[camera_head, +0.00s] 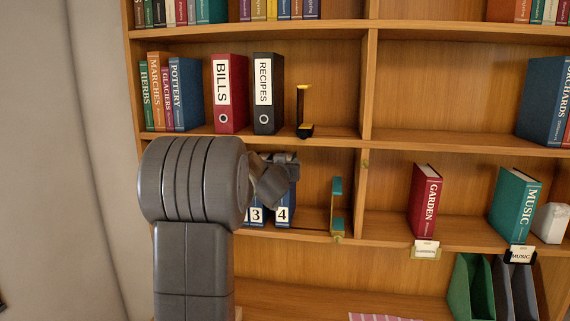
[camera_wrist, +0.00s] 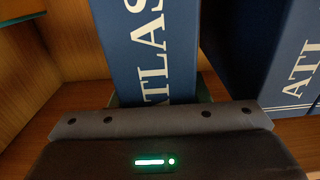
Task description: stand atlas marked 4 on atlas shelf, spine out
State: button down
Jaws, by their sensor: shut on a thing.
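The atlas marked 4 (camera_head: 283,214) is a blue book standing upright in the lower-left shelf bay, its numbered spine facing out. The atlas marked 3 (camera_head: 257,215) stands just left of it. My gripper (camera_head: 285,162) is at the top of the atlas marked 4 and shut on it; my arm hides part of both atlases. In the wrist view the held atlas (camera_wrist: 150,50) shows large white ATLAS lettering, with another blue atlas (camera_wrist: 290,70) to the right. The atlas shelf (camera_head: 314,218) has bare wood right of the atlas marked 4.
A teal and yellow bookend (camera_head: 337,205) stands right of the atlases, with a gap between. A vertical divider (camera_head: 361,190) closes the bay on the right. Above are a red BILLS binder (camera_head: 230,95) and a dark RECIPES binder (camera_head: 267,95). GARDEN (camera_head: 425,200) stands in the right bay.

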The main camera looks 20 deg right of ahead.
jog(key=shift+f+b, duration=0.3)
jog(key=c, duration=0.7)
grip_release()
jog(key=b+v, duration=0.2)
jog(key=v, duration=1.2)
jog(key=shift+w, duration=0.1)
jog(key=p+x, duration=0.2)
jog(key=x, duration=1.1)
jog(key=shift+w+d+r, duration=0.1)
jog(key=shift+w+d, duration=0.15)
jog(key=shift+d, duration=0.05)
